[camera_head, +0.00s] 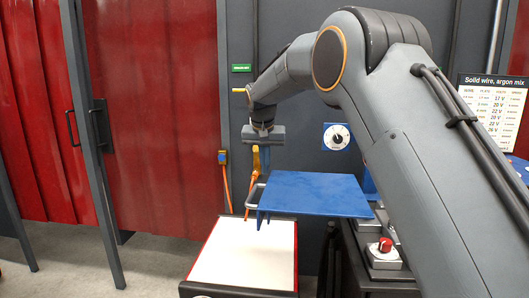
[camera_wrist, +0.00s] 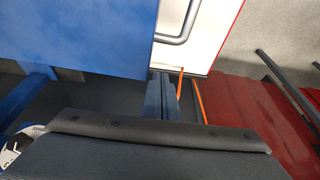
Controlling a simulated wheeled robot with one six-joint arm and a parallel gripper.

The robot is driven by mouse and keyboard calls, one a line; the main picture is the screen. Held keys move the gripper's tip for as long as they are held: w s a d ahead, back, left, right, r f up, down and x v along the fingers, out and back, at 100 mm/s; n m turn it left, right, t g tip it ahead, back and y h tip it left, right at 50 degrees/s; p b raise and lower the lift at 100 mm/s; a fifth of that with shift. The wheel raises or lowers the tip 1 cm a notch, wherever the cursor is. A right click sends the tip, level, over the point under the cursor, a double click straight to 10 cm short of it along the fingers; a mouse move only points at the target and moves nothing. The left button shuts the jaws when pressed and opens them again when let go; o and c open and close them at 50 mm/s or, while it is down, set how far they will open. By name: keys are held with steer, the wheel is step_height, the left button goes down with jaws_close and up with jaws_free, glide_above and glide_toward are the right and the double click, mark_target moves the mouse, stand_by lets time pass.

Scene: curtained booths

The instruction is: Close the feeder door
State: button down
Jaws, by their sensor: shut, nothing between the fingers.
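The feeder door appears to be the flat blue panel (camera_head: 312,190), swung out and lying roughly level. A grey bar handle (camera_head: 251,199) sticks out at its left end. In the wrist view, the blue panel (camera_wrist: 85,35) fills the upper left and the handle (camera_wrist: 183,30) shows at its right edge. My gripper (camera_head: 264,170) is shut and empty, pointing down near the back left corner of the panel, apart from the handle as far as I can tell. Its fingers (camera_wrist: 161,82) also show in the wrist view. The panel's hinge side is partly hidden by my arm.
A white-topped cart (camera_head: 245,254) with red edges stands below and left of the panel. A red knob (camera_head: 385,245) sits on a box at right. An orange cable (camera_head: 227,188) hangs on the wall behind. Red curtains (camera_head: 160,110) and open floor lie left.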

steer(key=shift+s+f+p, duration=0.35)
steer(key=shift+s+f, duration=0.15)
steer(key=shift+s, duration=0.4)
steer(key=shift+s+f+p, duration=0.35)
steer(key=shift+s+f, duration=0.15)
steer(key=shift+s, duration=0.4)
steer(key=shift+a, duration=0.1)
